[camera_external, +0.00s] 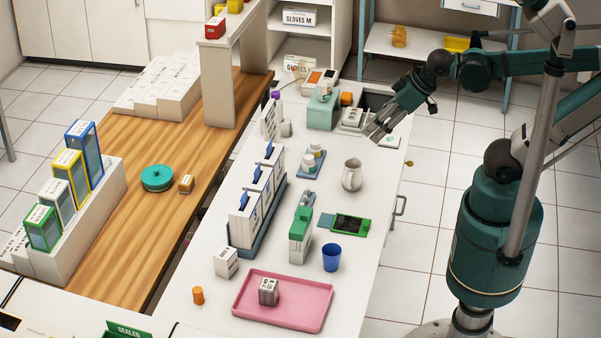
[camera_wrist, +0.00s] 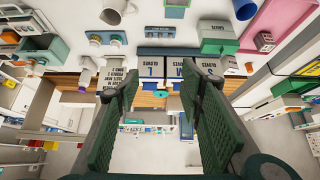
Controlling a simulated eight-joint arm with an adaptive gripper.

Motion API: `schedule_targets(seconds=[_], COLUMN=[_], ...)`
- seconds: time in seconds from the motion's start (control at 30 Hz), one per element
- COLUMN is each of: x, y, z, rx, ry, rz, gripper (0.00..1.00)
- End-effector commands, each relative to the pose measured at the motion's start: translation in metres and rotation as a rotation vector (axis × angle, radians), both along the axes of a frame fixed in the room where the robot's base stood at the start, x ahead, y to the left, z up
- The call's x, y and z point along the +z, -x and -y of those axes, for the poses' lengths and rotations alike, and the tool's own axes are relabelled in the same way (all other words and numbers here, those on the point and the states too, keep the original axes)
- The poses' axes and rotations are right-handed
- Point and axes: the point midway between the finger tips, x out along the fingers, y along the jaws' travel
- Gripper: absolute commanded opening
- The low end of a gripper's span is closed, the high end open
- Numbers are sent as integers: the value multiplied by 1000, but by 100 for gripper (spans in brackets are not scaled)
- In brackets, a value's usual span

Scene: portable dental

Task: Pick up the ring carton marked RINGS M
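Two small cartons could match the ring carton, but I cannot read RINGS M on either. A small grey-and-white carton (camera_external: 268,291) stands on the pink tray (camera_external: 240,308); it also shows in the wrist view (camera_wrist: 264,41). A small white carton with dark print (camera_external: 226,262) stands on the white counter, just beyond the tray's left corner. My gripper (camera_external: 373,135) is over the far right part of the counter, well away from both cartons. In the wrist view its two green fingers (camera_wrist: 158,80) are spread wide with nothing between them.
A wooden counter (camera_external: 139,207) lies to the left.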

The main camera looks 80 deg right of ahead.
Motion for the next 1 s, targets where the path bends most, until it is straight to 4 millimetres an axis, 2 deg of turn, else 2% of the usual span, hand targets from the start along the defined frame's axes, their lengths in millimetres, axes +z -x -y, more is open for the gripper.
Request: schedule_targets(seconds=[0.57,0.77,1.0], x=[3,9,18], y=[-5,-21,-50], z=[-3,-10,-24], rx=[-16,-68,-168], ry=[-16,-62,-143], rz=[-8,-32,-77], gripper=[48,48,48])
